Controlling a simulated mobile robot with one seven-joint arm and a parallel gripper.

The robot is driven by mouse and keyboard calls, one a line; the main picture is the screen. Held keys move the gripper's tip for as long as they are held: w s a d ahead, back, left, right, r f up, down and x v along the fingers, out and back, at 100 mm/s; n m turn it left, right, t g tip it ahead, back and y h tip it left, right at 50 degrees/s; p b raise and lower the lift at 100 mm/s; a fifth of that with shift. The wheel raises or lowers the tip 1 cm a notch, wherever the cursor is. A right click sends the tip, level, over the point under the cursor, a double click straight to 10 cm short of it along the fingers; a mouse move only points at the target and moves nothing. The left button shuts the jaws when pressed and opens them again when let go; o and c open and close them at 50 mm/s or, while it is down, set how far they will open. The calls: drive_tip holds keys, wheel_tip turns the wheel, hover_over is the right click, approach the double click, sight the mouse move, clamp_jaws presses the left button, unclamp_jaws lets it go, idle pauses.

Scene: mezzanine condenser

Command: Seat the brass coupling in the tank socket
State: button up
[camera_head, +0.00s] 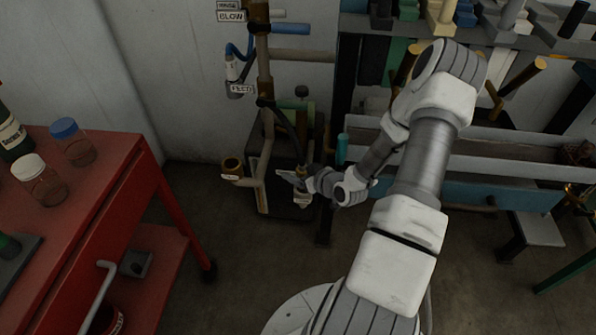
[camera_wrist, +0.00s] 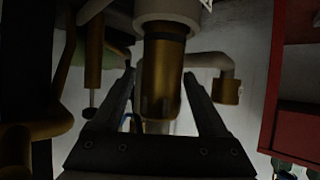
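The brass coupling (camera_wrist: 160,75) is a brass cylinder with a dark band, between the two fingers of my gripper (camera_wrist: 160,78) in the wrist view. A narrow gap shows between it and each finger, so my gripper looks open around it. The coupling's banded end meets a pale round collar (camera_wrist: 168,12). How deep it sits there is hidden. In the head view my gripper (camera_head: 297,180) is beside the small brass coupling (camera_head: 302,171), above a pale labelled fitting (camera_head: 303,199). I cannot tell which fitting is the tank socket.
A brass cup (camera_head: 232,166) on a bent pipe stands to the left; it also shows in the wrist view (camera_wrist: 228,91). A dark tank (camera_head: 275,190) and hoses are close to my gripper. A red cart (camera_head: 95,215) with jars stands left, a tool rack (camera_head: 500,45) right.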

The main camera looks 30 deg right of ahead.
drive_tip(key=shift+r, duration=0.1)
drive_tip(key=shift+r+p, duration=0.2)
drive_tip(key=shift+p, duration=0.1)
drive_tip(key=p+v, duration=0.2)
drive_tip(key=v, duration=1)
drive_tip(key=shift+f, duration=0.15)
drive_tip(key=shift+a, duration=0.1)
